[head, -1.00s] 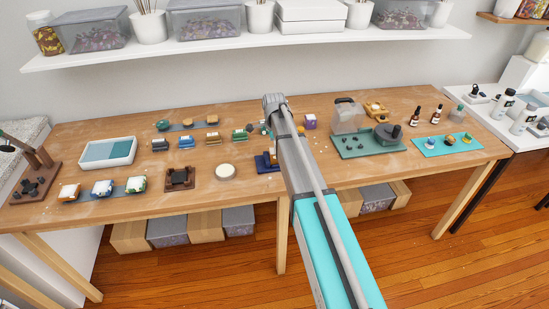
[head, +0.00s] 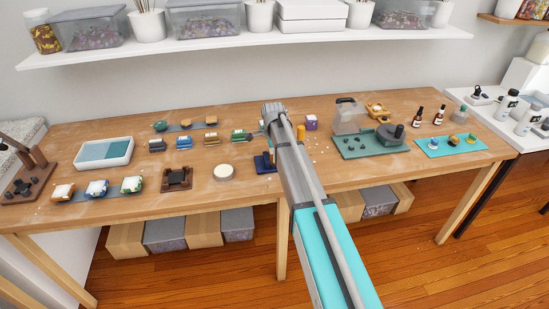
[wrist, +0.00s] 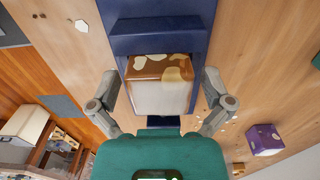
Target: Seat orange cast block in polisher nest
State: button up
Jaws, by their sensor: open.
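In the wrist view, the orange cast block (wrist: 160,90) has a glossy orange-brown top band with cream patches and a broad whitish face. It sits at the dark blue polisher nest (wrist: 158,30), with blue walls behind and beside it; I cannot tell whether it is fully down. My gripper (wrist: 160,80) is open, with one grey finger on each side of the block and a visible gap to each. In the head view, the blue nest (head: 264,163) shows beside my arm, which hides the block and most of the gripper.
A purple block (head: 311,122) and an orange upright piece (head: 301,132) stand right of my arm. A round pale disc (head: 224,172) and a dark brown fixture (head: 177,179) lie to the left.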

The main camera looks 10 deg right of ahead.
dwell(0.3)
jog(key=c, duration=1.2)
jog(key=shift+r, duration=0.1)
notch_tip(320, 180, up, 10)
jog(key=p, duration=1)
